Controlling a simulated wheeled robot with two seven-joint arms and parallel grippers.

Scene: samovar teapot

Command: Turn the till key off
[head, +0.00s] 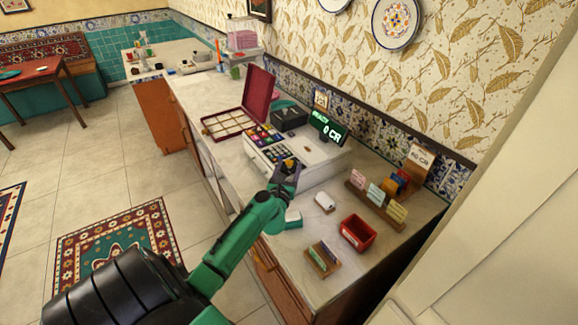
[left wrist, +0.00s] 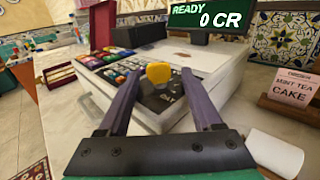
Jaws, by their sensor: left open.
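The white till (head: 318,155) stands on the counter, and its green display (head: 327,128) reads "READY 0 CR". The yellow key (left wrist: 158,73) sticks up from the till's front, beside the coloured buttons (left wrist: 118,75). A bit of yellow also shows at the gripper in the head view. My left gripper (head: 286,172) is open at the till's front. In the left wrist view its two fingers (left wrist: 158,88) stand on either side of the key, with a visible gap on each side. The key's lower part and slot are not clear. My right gripper is not in view.
A red open box (head: 258,95) lies left of the till, with a dark box (head: 290,117) behind. Card holders (head: 378,205), a red tray (head: 358,233), a small card rack (head: 322,258) and a white roll (head: 325,201) stand at right. Bare counter lies between them.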

